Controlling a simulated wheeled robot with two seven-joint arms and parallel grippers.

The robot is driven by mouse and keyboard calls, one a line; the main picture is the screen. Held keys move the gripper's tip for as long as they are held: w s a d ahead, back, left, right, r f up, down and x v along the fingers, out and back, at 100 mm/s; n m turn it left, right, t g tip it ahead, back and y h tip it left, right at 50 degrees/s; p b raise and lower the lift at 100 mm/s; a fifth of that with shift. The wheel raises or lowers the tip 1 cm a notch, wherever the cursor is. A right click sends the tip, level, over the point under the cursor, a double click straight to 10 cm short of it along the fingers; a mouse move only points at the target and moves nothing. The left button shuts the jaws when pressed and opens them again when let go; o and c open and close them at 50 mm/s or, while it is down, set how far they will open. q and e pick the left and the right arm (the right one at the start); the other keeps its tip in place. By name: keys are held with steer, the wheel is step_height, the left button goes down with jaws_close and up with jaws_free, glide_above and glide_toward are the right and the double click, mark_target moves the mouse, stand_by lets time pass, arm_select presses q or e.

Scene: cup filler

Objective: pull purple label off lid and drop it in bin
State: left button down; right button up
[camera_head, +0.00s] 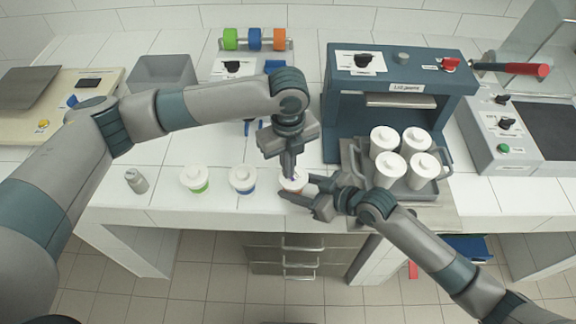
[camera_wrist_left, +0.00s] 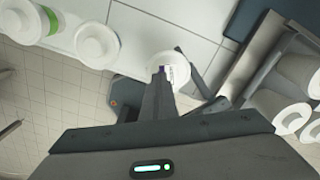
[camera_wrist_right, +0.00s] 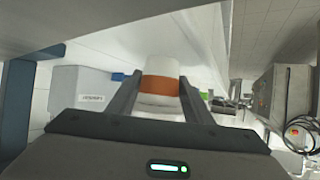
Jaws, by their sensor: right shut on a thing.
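A white-lidded cup with an orange band (camera_head: 291,187) stands near the front edge of the counter. My right gripper (camera_head: 296,194) is shut around its body; the right wrist view shows the cup (camera_wrist_right: 161,85) between both fingers. My left gripper (camera_head: 292,174) points down at the lid, its fingertips close together. A small purple label (camera_wrist_left: 162,68) shows at these fingertips in the left wrist view, over the white lid (camera_wrist_left: 180,72). I cannot tell whether the fingers pinch it. A grey open bin (camera_head: 162,76) stands at the back left, behind my left arm.
A green-banded cup (camera_head: 195,179) and a blue-banded cup (camera_head: 243,180) stand to the left, with a small grey shaker (camera_head: 136,181) beyond. A tray (camera_head: 440,190) of several white cups stands right, before a dark machine (camera_head: 400,64). A roll rack (camera_head: 255,40) is at the back.

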arm_select(q)
steer(key=shift+r, duration=0.15)
stand_by(0.4)
steer(key=shift+r, duration=2.4)
arm_select(e)
steer(key=o, duration=0.9)
steer(key=v, duration=1.2)
